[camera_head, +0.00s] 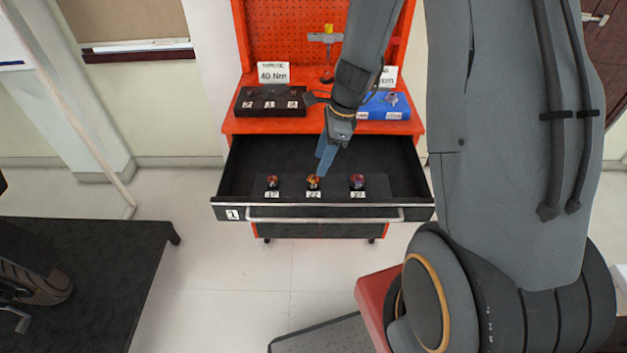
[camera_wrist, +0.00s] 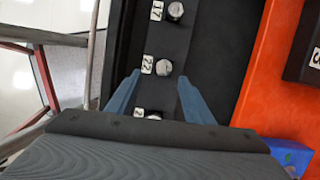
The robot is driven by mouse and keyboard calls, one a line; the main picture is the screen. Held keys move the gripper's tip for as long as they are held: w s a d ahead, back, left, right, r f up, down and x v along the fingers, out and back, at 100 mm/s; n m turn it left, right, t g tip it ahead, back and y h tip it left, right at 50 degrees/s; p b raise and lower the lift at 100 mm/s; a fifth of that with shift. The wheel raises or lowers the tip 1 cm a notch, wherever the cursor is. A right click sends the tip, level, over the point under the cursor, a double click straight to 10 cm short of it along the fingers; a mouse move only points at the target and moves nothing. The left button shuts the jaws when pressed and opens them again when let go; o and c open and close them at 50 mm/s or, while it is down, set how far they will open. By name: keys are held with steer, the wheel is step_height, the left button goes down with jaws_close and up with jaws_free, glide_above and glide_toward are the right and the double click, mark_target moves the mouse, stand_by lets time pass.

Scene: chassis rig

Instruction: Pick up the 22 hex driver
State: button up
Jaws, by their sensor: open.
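The 22 hex driver (camera_head: 313,182) stands upright in the middle of a row of three in the open drawer, its label in front. In the wrist view its round silver top (camera_wrist: 164,68) shows beside the "22" label. My gripper (camera_head: 325,170) is open and empty, pointing down, just behind and above the driver in the head view. In the wrist view the driver lies between the lines of my two blue fingers (camera_wrist: 159,78), near their tips. I cannot tell the exact height gap.
The 17 driver (camera_head: 272,182) stands to the left and another driver (camera_head: 358,182) to the right. The drawer (camera_head: 250,160) has raised walls and a front handle. A black case (camera_head: 270,101) and a blue case (camera_head: 385,106) sit on the orange cabinet top (camera_head: 235,125).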

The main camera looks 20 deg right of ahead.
mark_target(313, 184)
steer(key=shift+m, duration=0.3)
steer(key=shift+w+p+x, duration=0.2)
steer(key=shift+p+x, duration=0.1)
steer(key=shift+x, duration=1.75)
steer(key=shift+w+p+x, duration=0.2)
steer(key=shift+p+x, duration=0.05)
steer(key=shift+x, duration=1.75)
steer(key=shift+d, duration=0.2)
jaws_close()
